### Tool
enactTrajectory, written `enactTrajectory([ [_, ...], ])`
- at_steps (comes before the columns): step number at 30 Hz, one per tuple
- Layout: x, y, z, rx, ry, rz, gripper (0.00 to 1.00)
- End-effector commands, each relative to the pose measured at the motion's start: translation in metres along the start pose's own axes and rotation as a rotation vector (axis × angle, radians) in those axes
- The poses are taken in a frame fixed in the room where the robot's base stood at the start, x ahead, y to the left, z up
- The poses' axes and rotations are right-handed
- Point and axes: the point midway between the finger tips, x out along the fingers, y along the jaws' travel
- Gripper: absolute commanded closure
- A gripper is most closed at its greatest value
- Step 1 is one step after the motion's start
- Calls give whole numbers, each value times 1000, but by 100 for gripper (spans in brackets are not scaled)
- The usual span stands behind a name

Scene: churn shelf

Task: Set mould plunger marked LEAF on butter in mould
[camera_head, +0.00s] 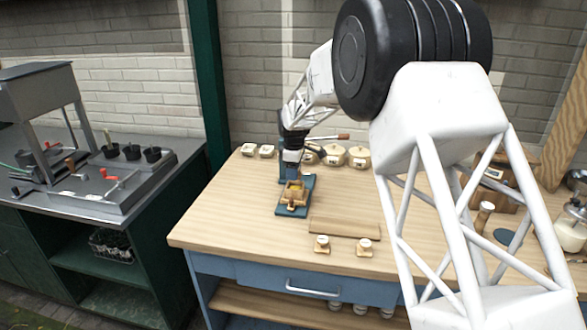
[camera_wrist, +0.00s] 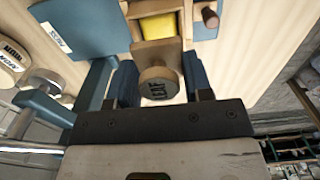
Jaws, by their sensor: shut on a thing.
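My gripper (camera_wrist: 160,88) is shut on a pale wooden mould plunger (camera_wrist: 157,74), whose round knob reads LEAF in the wrist view. Just beyond the plunger is a wooden mould (camera_wrist: 150,54) with yellow butter (camera_wrist: 158,27) between its walls. Whether the plunger touches the butter is hard to tell. In the head view the mould (camera_head: 292,195) sits on a blue press base (camera_head: 293,211), with my gripper (camera_head: 291,166) at its back edge. The held plunger cannot be made out there.
Two other wooden knobbed pieces (camera_head: 322,243) (camera_head: 365,246) stand at the bench's front, before a flat wooden board (camera_head: 345,227). The bench's left front (camera_head: 225,225) is clear.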

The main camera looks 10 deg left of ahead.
Motion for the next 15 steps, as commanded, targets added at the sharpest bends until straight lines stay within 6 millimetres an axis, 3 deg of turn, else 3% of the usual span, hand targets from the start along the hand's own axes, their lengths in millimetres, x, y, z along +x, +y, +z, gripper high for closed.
enactTrajectory([
  [15, 27, 0, 0, 0, 0, 0, 77],
])
